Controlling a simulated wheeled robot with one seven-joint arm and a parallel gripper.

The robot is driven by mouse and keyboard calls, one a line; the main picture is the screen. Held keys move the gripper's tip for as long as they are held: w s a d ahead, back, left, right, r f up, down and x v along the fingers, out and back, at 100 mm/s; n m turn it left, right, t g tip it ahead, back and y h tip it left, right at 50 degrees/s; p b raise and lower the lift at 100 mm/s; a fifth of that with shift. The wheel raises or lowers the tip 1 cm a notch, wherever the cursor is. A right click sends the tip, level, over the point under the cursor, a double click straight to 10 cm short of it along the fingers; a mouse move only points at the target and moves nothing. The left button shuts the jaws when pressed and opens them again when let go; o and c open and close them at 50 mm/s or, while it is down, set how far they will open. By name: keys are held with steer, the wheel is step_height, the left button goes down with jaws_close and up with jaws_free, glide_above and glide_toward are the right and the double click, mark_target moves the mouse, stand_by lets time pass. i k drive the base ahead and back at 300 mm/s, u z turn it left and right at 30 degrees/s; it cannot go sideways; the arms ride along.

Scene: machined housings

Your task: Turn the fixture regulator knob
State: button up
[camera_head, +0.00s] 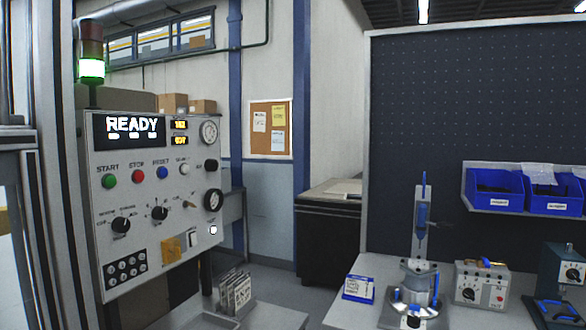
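A grey control panel (178,222) stands at the left, its display reading READY. A black knob (211,165) sits at its right edge, below a round white-faced gauge (209,132). A dark-rimmed round dial (213,200) sits lower on that edge. Two black rotary knobs, one at the lower left (120,224) and one nearer the middle (159,213), have marks around them. The small labels are too blurred to tell which one is the fixture regulator knob. My gripper is not in view, and nothing visible touches the panel.
Green, red and blue buttons sit close above the knobs. A yellow switch (172,250) is below. A grey metal frame (55,200) stands at the left edge. A bench (355,318) at the right holds a fixture (418,278) and a small knobbed box (481,284).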

mark_target(211, 164)
steer(key=z, duration=0.35)
steer(key=k, duration=0.55)
steer(key=z, duration=0.75)
steer(key=i, duration=1.25)
steer(key=u, duration=1.1)
steer(key=i, duration=0.75)
steer(key=u, duration=0.9)
